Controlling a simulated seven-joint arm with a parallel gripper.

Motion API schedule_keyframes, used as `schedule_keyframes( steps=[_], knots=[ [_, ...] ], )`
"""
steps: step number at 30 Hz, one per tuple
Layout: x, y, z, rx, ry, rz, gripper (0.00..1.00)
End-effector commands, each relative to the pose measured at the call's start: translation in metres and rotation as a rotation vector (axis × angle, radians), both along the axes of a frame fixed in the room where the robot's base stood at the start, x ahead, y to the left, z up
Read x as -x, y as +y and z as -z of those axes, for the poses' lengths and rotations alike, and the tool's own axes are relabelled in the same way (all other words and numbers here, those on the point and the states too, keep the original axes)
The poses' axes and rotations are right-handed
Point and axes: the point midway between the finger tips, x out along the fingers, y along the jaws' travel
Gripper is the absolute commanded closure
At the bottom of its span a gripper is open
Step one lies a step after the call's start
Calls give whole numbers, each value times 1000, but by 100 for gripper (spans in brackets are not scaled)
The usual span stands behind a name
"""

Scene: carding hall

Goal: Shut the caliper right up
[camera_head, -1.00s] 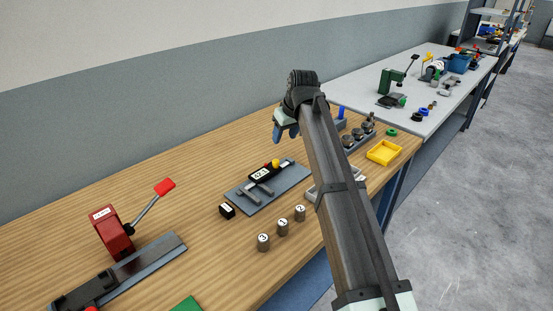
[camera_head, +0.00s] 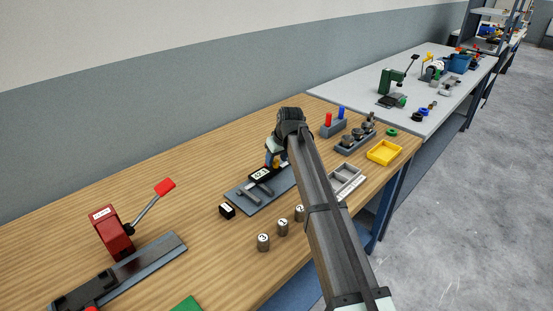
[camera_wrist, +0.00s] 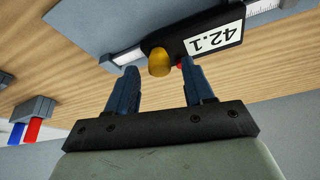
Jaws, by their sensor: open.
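The caliper (camera_head: 261,175) lies on a grey plate (camera_head: 243,200) on the wooden bench. Its black slider body bears a display reading 42.1, shown upside down in the wrist view (camera_wrist: 214,41). A yellow knob (camera_wrist: 159,62) and a small red button (camera_wrist: 179,66) sit on the slider's edge. My gripper (camera_wrist: 157,85) is open, its two blue fingers pointing at the slider. The yellow knob appears between the fingertips, nearer the left one; whether either finger touches it I cannot tell. In the head view my gripper (camera_head: 275,160) is low over the slider's far end and hides the knob.
A small black block (camera_head: 227,211) and several numbered weights (camera_head: 264,242) stand nearby. A red lever press (camera_head: 113,232) is at left. A grey tray (camera_head: 347,180), a yellow tray (camera_head: 384,152) and a holder with red and blue pegs (camera_head: 333,128) are at right.

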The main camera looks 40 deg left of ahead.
Motion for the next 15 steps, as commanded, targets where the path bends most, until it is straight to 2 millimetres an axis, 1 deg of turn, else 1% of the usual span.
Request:
schedule_keyframes(
  steps=[3,11,12,15],
  knots=[
    [-1,2,5,0,0,0,48],
    [-1,2,5,0,0,0,48],
    [-1,2,5,0,0,0,49],
    [-1,2,5,0,0,0,58]
  ],
)
